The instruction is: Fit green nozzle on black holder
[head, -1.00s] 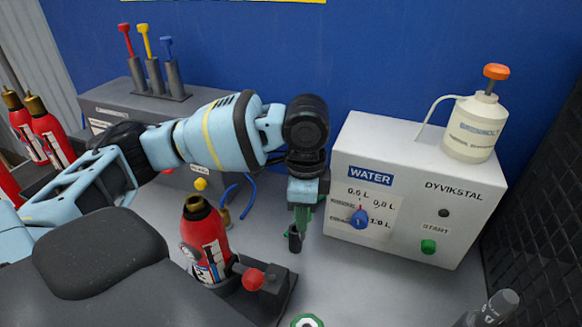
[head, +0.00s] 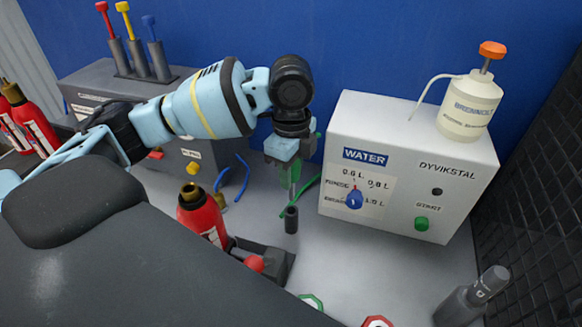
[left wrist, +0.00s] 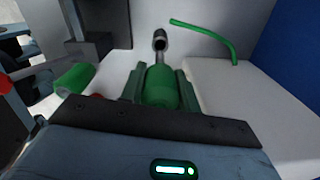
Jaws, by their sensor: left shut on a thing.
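My left gripper (head: 289,182) is shut on the green nozzle, which hangs pointing down in the head view. In the left wrist view the green nozzle (left wrist: 161,88) sits between the fingers, with a thin grey tip at its far end. The black holder (head: 291,219) is a small upright dark cylinder on the grey bench, just below the nozzle. The holder also shows in the left wrist view (left wrist: 160,40), its open mouth close beyond the nozzle tip. Whether tip and holder touch I cannot tell. My right gripper is not in view.
A red extinguisher (head: 202,214) stands left of the holder, by a dark stand with a red knob (head: 254,263). A green hose (head: 300,198) lies behind the holder. The white WATER box (head: 408,165) stands to the right, bearing a pump bottle (head: 467,106). Bench in front is mostly clear.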

